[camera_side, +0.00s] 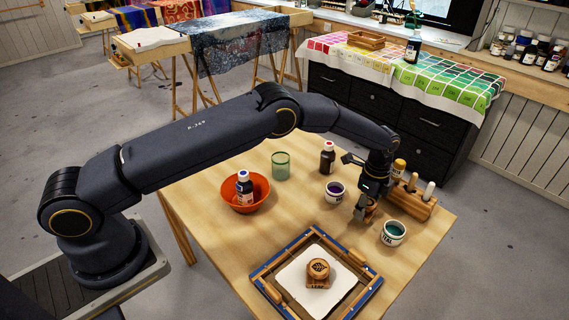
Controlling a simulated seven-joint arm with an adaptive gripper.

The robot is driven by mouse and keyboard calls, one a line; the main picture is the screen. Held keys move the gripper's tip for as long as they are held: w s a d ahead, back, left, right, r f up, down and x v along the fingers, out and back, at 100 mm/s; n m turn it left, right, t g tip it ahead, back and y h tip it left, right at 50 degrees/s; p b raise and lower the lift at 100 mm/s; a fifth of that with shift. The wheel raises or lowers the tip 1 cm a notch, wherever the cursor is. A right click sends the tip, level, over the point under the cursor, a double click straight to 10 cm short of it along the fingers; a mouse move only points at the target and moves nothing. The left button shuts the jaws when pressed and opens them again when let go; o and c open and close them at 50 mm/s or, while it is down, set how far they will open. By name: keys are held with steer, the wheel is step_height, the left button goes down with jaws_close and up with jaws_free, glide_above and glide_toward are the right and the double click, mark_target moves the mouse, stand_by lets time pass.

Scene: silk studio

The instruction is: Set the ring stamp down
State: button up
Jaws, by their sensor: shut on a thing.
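My gripper (364,208) is at the right part of the wooden table, pointing down. It is shut on a small round wooden stamp (372,207), the ring stamp, which the fingers partly hide. The stamp is low over the table, between the purple paint cup and the teal paint cup. I cannot tell whether its base touches the tabletop. Another wooden stamp marked with a leaf (317,270) stands upright on the white sheet inside the blue-edged wooden frame (270,291).
A wooden rack (413,205) with several upright tools stands just right of my gripper. Around it are a purple cup (335,192), a teal cup (393,234) and a dark bottle (327,158). An orange bowl (262,188) holding a bottle and a green glass (281,166) stand left.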

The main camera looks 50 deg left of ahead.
steer(key=shift+f, duration=0.95)
steer(key=o, duration=1.2)
steer(key=shift+f, duration=0.1)
steer(key=shift+c, duration=0.2)
